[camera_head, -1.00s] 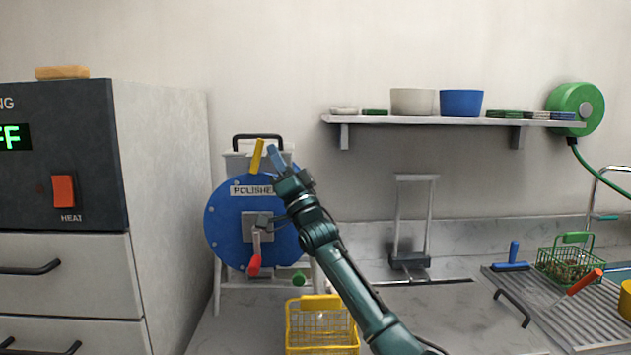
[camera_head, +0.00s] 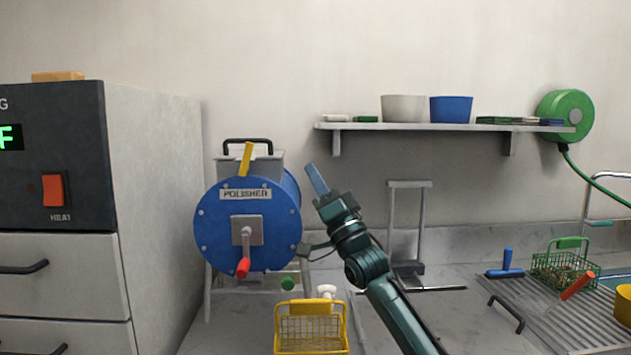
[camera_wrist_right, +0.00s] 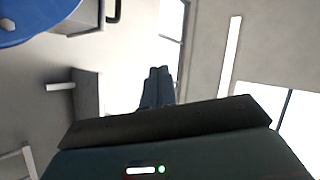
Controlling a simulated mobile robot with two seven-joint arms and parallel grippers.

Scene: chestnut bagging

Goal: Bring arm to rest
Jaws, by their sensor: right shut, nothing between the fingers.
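My right gripper (camera_head: 317,180) is shut and empty, pointing up and to the left, in the air just right of the blue polisher drum (camera_head: 222,238). Its closed blue fingers also show in the right wrist view (camera_wrist_right: 158,85). A gap of wall shows between the fingers and the drum. The polisher has a yellow lever (camera_head: 246,159) on top and a crank with a red grip (camera_head: 243,268) in front. My left gripper is not in view.
A yellow wire basket (camera_head: 311,330) stands below the polisher. A shelf (camera_head: 440,127) with bowls hangs on the wall to the right. A grey cabinet (camera_head: 155,200) stands at left. A green basket (camera_head: 565,268) stands on the ribbed drainer at right.

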